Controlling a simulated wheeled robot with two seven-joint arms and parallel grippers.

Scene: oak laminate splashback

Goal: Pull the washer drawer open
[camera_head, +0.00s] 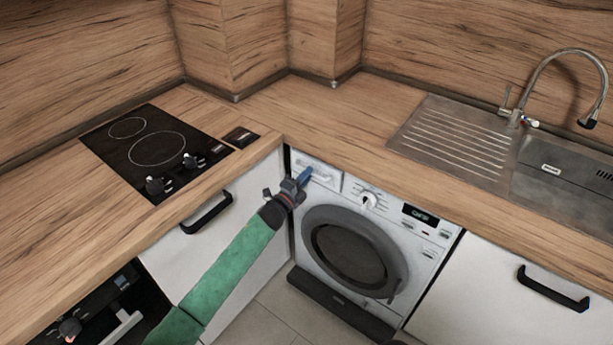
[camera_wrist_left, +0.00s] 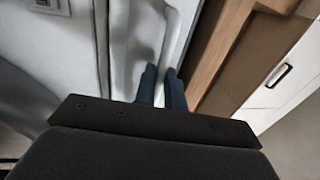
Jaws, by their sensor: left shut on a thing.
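The white washer (camera_head: 433,248) stands under the counter in the corner, its round dark door facing out. Its washer drawer (camera_head: 329,180) is the white panel at the upper left of its front, and it looks flush with that front. My left gripper (camera_head: 308,172) reaches in from the lower left with its blue fingertips at the drawer's handle. In the left wrist view the two blue fingers (camera_wrist_left: 162,86) are close together, shut on the pale drawer handle (camera_wrist_left: 172,38). The fingers partly hide the handle. My right gripper is not in view.
The wooden counter (camera_head: 340,125) overhangs just above the drawer. A white cabinet door with a black handle (camera_head: 207,212) stands close on the left. A cooktop (camera_head: 150,150) and a steel sink (camera_head: 565,180) are on the counter. Tiled floor (camera_head: 262,318) shows in front of the washer.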

